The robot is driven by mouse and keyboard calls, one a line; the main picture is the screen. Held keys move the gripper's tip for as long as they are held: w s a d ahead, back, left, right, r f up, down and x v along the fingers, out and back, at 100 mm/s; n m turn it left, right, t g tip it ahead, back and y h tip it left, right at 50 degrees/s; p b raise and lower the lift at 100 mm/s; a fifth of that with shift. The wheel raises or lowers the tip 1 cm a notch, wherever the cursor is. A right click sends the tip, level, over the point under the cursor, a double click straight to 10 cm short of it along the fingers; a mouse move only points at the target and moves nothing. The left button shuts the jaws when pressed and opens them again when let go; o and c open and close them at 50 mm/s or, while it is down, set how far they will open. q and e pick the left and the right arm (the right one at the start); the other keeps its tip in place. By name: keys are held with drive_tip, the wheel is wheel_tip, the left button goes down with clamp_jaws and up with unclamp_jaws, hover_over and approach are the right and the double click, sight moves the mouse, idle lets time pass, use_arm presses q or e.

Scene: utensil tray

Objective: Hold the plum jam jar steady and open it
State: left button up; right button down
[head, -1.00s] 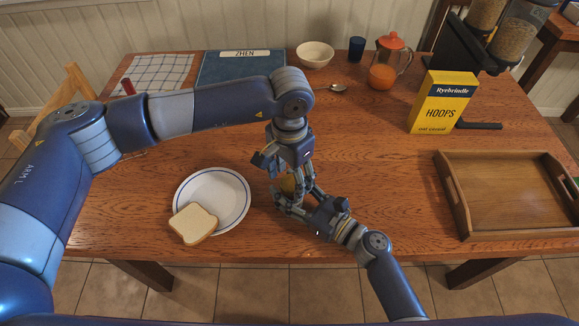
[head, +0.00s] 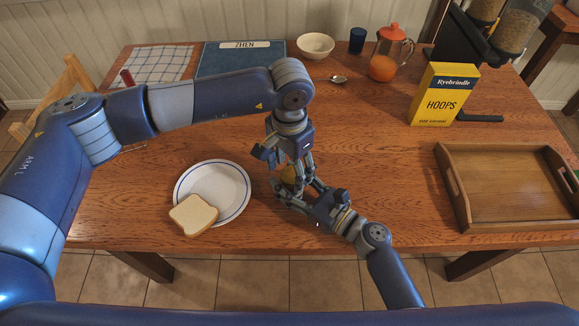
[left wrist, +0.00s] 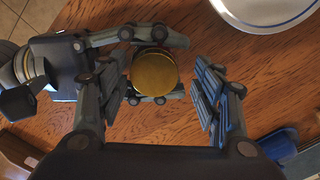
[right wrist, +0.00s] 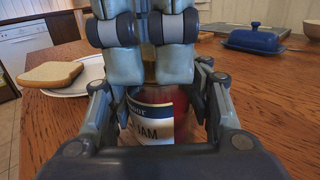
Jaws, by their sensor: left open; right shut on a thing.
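The plum jam jar (right wrist: 155,128) stands on the table, with a white and blue label reading JAM in the right wrist view. Its round gold lid (left wrist: 154,75) faces up in the left wrist view. In the head view the jar (head: 289,174) is mostly hidden by the grippers. My right gripper (head: 297,189) comes in from the front right and is shut on the jar's body. My left gripper (head: 293,166) points down over the jar. Its fingers are open, with gaps on both sides of the lid in the left wrist view.
A white plate (head: 235,180) with bread (head: 193,215) lies just left. A wooden tray (head: 455,190) and cereal box (head: 441,95) stand right. A bowl (head: 316,45), spoon (head: 338,79), blue cup (head: 357,40) and juice jug (head: 384,66) are behind. The table between jar and tray is clear.

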use_arm(q)
wheel_tip(320, 180, up, 4)
drive_tip(key=shift+r, duration=0.2)
drive_tip(key=r, duration=0.3)
drive_tip(key=shift+s+d+r, duration=0.15)
drive_tip(key=shift+s+d, duration=0.1)
wheel_tip(320, 180, down, 8)
drive_tip(key=shift+r, duration=0.15)
drive_tip(key=c, duration=1.2)
drive_tip(key=o, duration=1.2)
